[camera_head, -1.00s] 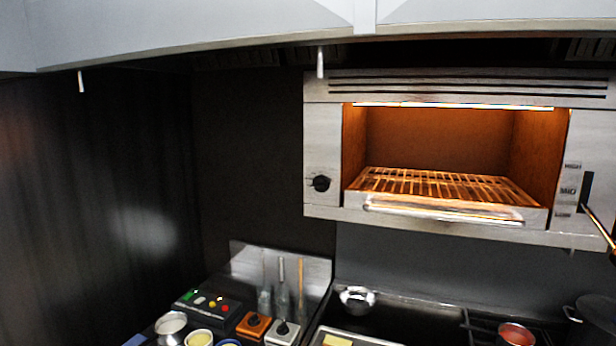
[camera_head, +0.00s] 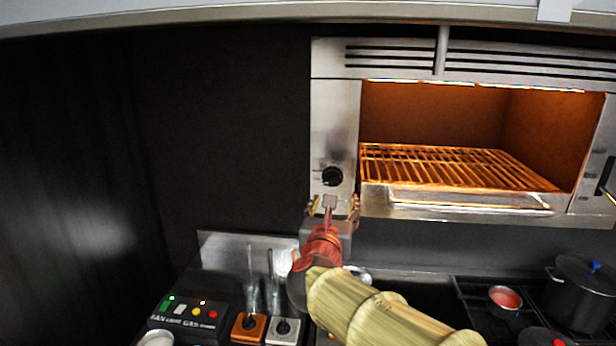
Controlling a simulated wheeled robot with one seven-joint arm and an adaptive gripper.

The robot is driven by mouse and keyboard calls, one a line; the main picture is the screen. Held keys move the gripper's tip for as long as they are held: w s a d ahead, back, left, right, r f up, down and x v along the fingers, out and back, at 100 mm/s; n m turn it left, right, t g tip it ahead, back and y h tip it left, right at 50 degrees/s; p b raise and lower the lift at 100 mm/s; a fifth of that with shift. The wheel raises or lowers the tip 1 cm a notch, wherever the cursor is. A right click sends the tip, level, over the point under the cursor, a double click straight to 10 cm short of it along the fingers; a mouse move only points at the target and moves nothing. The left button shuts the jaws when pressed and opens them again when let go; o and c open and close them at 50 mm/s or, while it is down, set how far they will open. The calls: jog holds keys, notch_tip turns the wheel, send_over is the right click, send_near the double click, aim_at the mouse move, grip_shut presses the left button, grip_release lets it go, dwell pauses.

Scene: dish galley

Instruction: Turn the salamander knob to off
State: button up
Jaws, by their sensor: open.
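The salamander (camera_head: 334,110) is a steel wall grill at the upper right, its inside glowing orange. Its black round knob (camera_head: 332,176) sits low on the left front panel, in plain view; I cannot read its setting. My gripper (camera_head: 333,206) is open, with its two fingers spread just below the knob and in front of the panel's lower edge. The fingers look empty and the knob is not between them. Whether a finger touches the panel is unclear. My arm covers part of the counter below.
A glowing rack (camera_head: 450,168) with a front handle bar fills the salamander opening. Below stand a button box (camera_head: 188,318), an orange switch box (camera_head: 248,328), a grey switch box (camera_head: 284,330), a red-filled pan (camera_head: 504,298) and a dark pot (camera_head: 582,290). The wall left of the salamander is clear.

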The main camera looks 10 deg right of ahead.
aim_at(332, 182)
jog(key=shift+w+d+r+n+t+y+p, duration=0.1)
jog(key=shift+w+d+r+n+t, duration=0.2)
jog(key=shift+w+n, duration=0.7)
jog(key=shift+w+d+r+n+t+y+p, duration=0.15)
jog(key=shift+w+r+n, duration=0.2)
jog(key=shift+w, duration=1.2)
jog(key=shift+w+d+r+n+t+y+p, duration=0.15)
jog(key=shift+w+r+n, duration=0.35)
jog(key=shift+w, duration=0.8)
jog(key=shift+f, duration=0.1)
jog(key=shift+c, duration=1.4)
jog(key=c, duration=0.9)
